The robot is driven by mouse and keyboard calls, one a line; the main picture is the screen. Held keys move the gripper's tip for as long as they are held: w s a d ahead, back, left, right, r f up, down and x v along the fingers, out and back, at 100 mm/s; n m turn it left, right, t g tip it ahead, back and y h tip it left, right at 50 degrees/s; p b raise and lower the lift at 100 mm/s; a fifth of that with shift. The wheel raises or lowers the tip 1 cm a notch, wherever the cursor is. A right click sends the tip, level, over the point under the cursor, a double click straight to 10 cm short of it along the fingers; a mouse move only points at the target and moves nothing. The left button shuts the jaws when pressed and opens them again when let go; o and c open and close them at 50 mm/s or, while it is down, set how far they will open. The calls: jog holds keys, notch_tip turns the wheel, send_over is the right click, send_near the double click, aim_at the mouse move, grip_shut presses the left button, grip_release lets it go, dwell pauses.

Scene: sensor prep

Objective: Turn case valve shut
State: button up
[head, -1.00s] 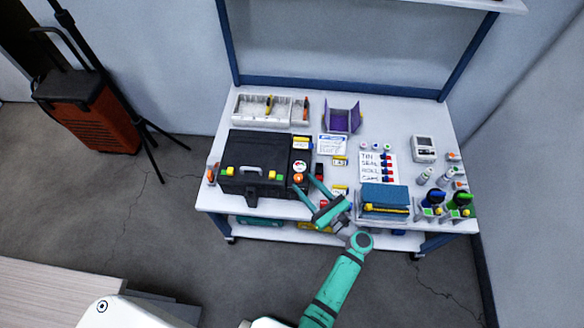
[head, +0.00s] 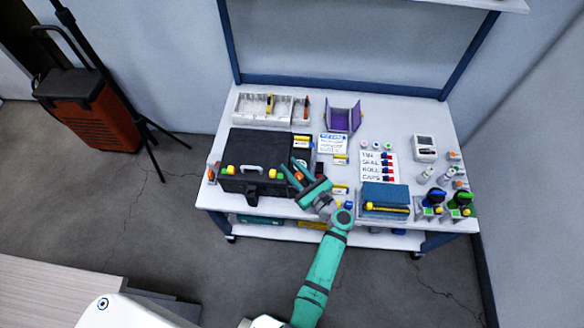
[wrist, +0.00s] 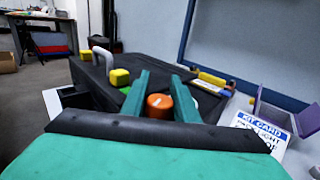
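The black case (head: 255,155) lies closed at the left of the white bench, with a grey handle and yellow latches at its front. Its orange valve knob (head: 298,177) is on the right part of the case, partly hidden by my gripper. My gripper (head: 289,164) is over that part of the case with its two teal fingers apart. In the wrist view the orange knob (wrist: 159,105) shows between the fingers (wrist: 160,80). I cannot tell whether either finger touches it.
A kit card (head: 338,144) and a purple holder (head: 342,114) are behind and right of my gripper. A blue box (head: 384,195) stands to the right near the front edge. A white tray (head: 262,108) is behind the case. A yellow block (wrist: 119,77) sits near the left finger.

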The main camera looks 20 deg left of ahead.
jog(key=c, duration=0.5)
